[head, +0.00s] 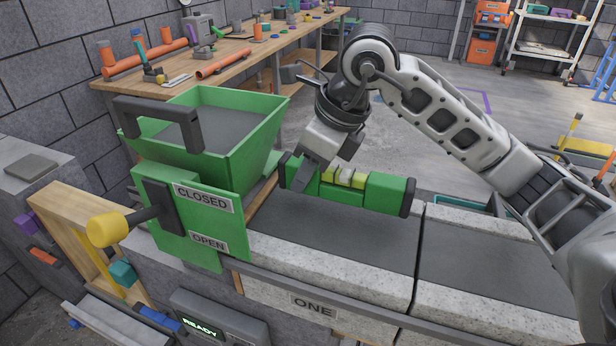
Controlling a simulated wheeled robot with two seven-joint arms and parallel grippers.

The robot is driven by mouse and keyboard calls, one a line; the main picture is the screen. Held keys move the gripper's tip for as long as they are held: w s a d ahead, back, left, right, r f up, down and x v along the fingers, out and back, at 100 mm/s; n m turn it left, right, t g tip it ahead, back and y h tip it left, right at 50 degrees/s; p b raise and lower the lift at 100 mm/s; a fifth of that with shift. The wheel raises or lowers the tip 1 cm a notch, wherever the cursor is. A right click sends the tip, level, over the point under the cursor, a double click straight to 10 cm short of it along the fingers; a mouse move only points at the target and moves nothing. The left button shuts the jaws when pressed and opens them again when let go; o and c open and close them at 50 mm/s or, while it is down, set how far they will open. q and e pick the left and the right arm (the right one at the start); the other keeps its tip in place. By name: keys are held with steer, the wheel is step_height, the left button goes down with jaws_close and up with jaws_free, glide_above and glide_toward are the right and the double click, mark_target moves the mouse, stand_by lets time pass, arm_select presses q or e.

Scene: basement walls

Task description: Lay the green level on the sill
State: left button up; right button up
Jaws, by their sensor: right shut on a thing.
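The green level (380,192) has black end caps and yellow-green vials in its middle. My right gripper (325,178) is shut on the level near its left part, with the jaws coming down from above. The level is roughly horizontal, its right end slightly lower in the picture. It shows over the grey-topped stone ledge labelled ONE (345,232); whether it touches the ledge I cannot tell. I cannot tell for certain which surface is the sill. My left gripper is not in view.
A green hopper (262,135) with a black handle stands left of the level. Its front plate reads CLOSED and OPEN, with a yellow-knobbed lever (108,229). A READY display (200,328) is below. A workbench (240,65) with tools stands behind. The ledge's right section (480,255) is bare.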

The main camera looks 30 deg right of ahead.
steer(key=shift+f, duration=0.9)
steer(key=shift+f+b, duration=0.3)
steer(key=shift+f, duration=0.05)
steer(key=o, duration=1)
steer(key=shift+r, duration=0.1)
steer(key=shift+r, duration=0.1)
